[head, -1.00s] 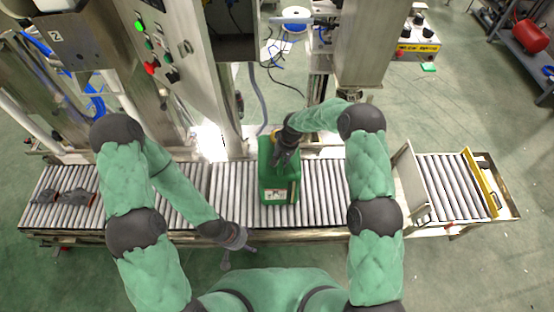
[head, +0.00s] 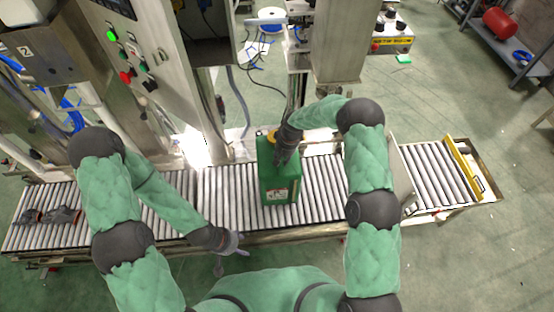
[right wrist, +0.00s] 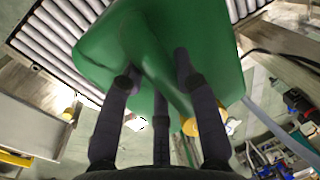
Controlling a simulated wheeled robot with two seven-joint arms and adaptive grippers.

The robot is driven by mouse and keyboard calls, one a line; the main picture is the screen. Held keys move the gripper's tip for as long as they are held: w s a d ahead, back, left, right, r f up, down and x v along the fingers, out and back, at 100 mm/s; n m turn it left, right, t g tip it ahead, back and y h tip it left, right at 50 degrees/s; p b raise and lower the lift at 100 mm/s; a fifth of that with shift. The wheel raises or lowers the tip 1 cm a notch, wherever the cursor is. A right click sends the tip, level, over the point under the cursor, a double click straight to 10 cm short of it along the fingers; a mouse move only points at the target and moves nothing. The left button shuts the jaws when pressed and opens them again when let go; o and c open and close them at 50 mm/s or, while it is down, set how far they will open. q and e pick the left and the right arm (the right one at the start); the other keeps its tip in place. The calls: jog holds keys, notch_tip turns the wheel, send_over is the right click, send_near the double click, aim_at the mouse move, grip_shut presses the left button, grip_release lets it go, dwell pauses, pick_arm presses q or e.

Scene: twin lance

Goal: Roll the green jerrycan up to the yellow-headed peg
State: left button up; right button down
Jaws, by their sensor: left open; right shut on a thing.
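The green jerrycan (head: 279,184) stands upright on the roller conveyor (head: 325,190), with a label on its near face. My right gripper (head: 283,156) is shut on its top handle. In the right wrist view the fingers close around the handle of the jerrycan (right wrist: 205,45), beside its orange-yellow cap (right wrist: 190,127). A small yellow spot (right wrist: 68,113) shows there between the can and a grey plate; I cannot tell whether it is the peg's head. No yellow-headed peg is clear in the head view. My left gripper (head: 234,243) is open and empty at the conveyor's front edge.
An upright metal plate (head: 396,168) stands across the conveyor to the right, with bare rollers between it and the can. A yellow bar (head: 463,168) crosses the right end. Dark gloves (head: 47,216) lie at the left end. Machine columns rise behind.

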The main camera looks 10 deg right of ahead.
jog(key=d, duration=1)
jog(key=shift+s+d+f+b, duration=0.15)
jog(key=shift+d+f+b, duration=0.1)
jog(key=shift+b, duration=0.15)
dwell(0.5)
dwell(0.4)
